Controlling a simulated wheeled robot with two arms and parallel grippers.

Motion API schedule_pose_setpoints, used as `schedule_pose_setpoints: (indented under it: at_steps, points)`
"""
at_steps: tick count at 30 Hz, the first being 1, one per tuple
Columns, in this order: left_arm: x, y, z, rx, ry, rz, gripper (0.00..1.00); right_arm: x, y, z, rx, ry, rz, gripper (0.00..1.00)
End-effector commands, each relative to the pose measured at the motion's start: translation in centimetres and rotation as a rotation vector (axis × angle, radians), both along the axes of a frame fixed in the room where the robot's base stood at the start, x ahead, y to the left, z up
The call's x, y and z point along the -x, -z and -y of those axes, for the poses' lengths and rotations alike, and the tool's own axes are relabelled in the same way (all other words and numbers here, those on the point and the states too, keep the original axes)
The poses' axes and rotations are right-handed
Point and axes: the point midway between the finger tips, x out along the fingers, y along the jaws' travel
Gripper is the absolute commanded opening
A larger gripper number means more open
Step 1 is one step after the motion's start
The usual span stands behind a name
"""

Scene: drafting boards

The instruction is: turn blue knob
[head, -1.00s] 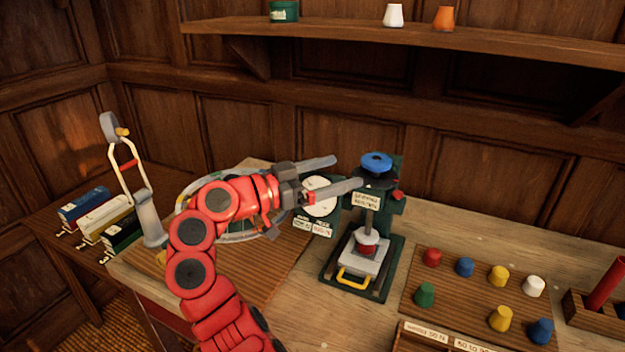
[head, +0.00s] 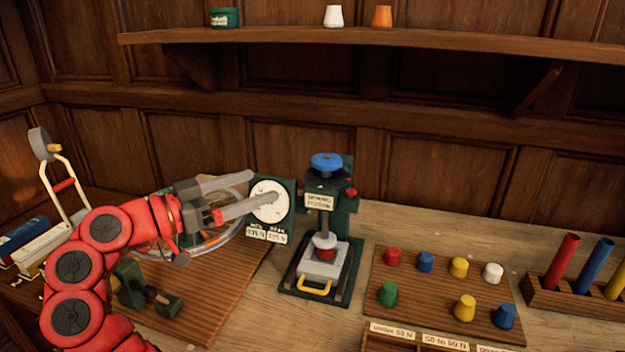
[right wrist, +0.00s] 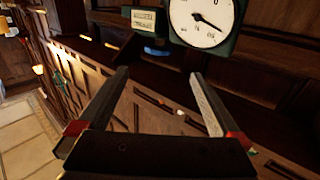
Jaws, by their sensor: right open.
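The blue knob (head: 326,162) sits on top of a dark green press (head: 345,185) in the head view. My right gripper (head: 262,191) is open and empty, left of the knob and a little lower in the picture, apart from it. Its fingers point right, in front of the round white dial (head: 268,207) beside the press. In the right wrist view the two fingers (right wrist: 160,73) are spread with nothing between them. My left gripper is not in view.
A board with several coloured pegs (head: 390,292) lies right of the press, with a rack of coloured tubes (head: 565,292) beyond. A ring-shaped clear object (head: 205,245) lies behind my arm. A shelf (head: 440,40) runs above. Bare table (head: 420,225) shows behind the pegs.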

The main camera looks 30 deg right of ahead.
Motion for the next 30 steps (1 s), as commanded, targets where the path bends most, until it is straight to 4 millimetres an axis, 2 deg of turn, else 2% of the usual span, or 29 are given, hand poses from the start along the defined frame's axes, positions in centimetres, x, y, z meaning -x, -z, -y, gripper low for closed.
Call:
schedule_pose_setpoints:
  at_steps: [1, 5, 8, 21, 25, 30]
  points:
    - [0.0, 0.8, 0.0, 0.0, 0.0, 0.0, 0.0, 0.0, 0.2, 0.0, -0.001, 0.001, 0.003, 1.0]
    - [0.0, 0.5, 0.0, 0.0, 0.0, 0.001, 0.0, 0.0, -0.3, 0.7, 0.002, 0.002, 0.005, 1.0]
    - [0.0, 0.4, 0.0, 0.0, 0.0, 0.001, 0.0, 0.0, -0.4, 2.4, 0.003, 0.004, 0.007, 1.0]
    - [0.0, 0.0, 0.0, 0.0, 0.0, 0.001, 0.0, -0.6, -0.4, 12.7, 0.003, 0.005, 0.005, 1.0]
    - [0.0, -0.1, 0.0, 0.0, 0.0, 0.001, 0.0, -0.7, -0.4, 15.0, 0.001, 0.003, 0.006, 1.0]
    - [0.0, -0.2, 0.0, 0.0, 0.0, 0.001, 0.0, -0.9, -0.3, 16.6, 0.0, 0.001, 0.004, 1.0]
